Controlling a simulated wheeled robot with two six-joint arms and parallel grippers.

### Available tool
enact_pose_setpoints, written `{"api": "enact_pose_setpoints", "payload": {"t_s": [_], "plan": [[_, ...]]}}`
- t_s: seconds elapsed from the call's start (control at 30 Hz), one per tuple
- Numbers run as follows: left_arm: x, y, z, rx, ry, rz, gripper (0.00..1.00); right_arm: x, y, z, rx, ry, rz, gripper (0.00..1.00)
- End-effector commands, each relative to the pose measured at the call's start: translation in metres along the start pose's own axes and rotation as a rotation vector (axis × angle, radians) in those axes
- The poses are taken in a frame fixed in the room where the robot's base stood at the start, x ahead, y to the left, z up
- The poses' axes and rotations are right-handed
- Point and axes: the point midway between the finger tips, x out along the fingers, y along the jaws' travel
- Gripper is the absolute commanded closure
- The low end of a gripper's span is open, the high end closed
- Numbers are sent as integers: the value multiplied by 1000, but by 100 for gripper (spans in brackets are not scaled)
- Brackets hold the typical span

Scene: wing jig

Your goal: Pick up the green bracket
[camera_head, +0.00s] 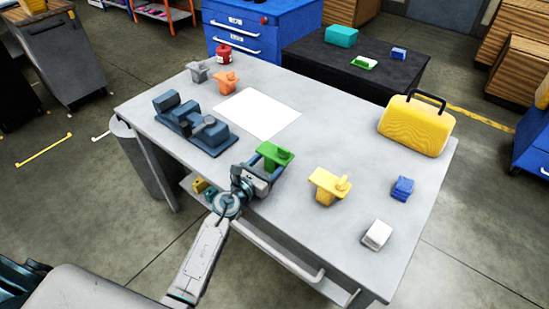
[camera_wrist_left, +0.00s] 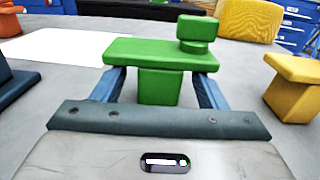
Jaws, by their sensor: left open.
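The green bracket (camera_head: 276,153) stands upright on the grey table (camera_head: 345,148), near its front edge in the head view. It has a flat top plate, a block below and a small knob on top. My left gripper (camera_head: 266,163) is at the bracket. In the left wrist view, the green bracket (camera_wrist_left: 160,70) is straight ahead, with its lower block between the two blue fingers of my left gripper (camera_wrist_left: 160,90). The fingers are open, one on each side of the block, under the top plate. The fingertips are partly hidden by the plate. My right gripper is not in view.
A yellow bracket (camera_head: 328,186) stands to the right, and a dark blue jig (camera_head: 193,128) lies to the left. A white sheet (camera_head: 258,113) lies behind the bracket. A yellow case (camera_head: 416,125), a blue block (camera_head: 402,188) and a white block (camera_head: 377,234) are farther right.

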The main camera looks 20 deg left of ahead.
Motion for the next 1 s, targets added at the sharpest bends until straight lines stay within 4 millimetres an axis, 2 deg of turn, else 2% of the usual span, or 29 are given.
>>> {"api": "enact_pose_setpoints", "payload": {"t_s": [0.1, 0.2, 0.47, 0.7, 0.8, 1.0], "plan": [[19, 0, 1, -1, -2, 1, 34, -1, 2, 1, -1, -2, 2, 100], [27, 0, 1, -1, -1, 0, 34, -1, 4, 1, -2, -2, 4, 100], [29, 0, 0, -1, 0, 1, 34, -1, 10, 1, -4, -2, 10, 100], [29, 0, 0, 0, 0, 1, 81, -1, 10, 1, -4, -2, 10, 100], [29, 0, 1, 0, -2, 1, 97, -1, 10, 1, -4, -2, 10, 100], [29, 0, 2, 0, -2, 1, 96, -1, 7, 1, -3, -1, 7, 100]]}}
